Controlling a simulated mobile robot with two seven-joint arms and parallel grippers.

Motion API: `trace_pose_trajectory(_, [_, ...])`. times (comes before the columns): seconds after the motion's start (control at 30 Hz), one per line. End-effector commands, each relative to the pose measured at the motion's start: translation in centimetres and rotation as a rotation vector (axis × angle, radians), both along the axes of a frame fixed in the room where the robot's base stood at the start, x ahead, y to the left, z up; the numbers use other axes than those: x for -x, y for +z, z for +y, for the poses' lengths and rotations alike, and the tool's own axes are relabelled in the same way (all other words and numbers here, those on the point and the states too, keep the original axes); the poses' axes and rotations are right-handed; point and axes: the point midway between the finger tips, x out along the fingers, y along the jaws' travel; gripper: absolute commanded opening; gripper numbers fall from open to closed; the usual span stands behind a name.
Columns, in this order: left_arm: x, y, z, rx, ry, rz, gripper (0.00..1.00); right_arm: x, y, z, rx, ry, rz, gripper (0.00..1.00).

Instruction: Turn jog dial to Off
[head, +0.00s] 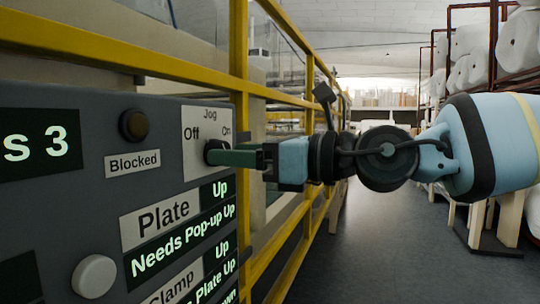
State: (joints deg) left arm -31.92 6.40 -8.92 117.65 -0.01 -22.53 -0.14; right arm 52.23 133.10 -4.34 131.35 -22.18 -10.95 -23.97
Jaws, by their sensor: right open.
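The jog dial (214,146) is a small black knob on a light plate (196,115) marked Jog, with Off at its left and On at its right. My right gripper (213,157) comes in from the right, its green fingers level with the dial. The fingertips are at the dial and overlap it in the picture; whether they touch it cannot be told. The jaws are open. The fingers hide part of the dial, so which way it points is unclear. My left gripper is not in view.
The grey control panel (60,210) also carries a dark round lamp (134,125) labelled Blocked, a pale round button (94,277) and several lit text displays. A yellow guard rail (240,60) stands behind the panel's right edge. White rolls (517,45) sit on racks at right; the floor (375,240) between is clear.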

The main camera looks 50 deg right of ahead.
Motion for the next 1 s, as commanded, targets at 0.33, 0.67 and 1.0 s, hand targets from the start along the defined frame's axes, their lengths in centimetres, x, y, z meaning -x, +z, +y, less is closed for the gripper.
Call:
trace_pose_trajectory(0.33, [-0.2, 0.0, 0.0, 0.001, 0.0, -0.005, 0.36, 3.5, 0.1, -1.4, -0.002, 0.001, -0.003, 0.59])
trace_pose_trajectory(0.67, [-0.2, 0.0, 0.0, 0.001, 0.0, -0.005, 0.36, 5.4, 0.0, -2.2, 0.0, 0.001, -0.001, 0.59])
trace_pose_trajectory(1.0, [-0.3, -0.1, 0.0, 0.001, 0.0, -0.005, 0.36, 5.6, 0.0, -2.3, -0.001, 0.001, 0.0, 0.59])
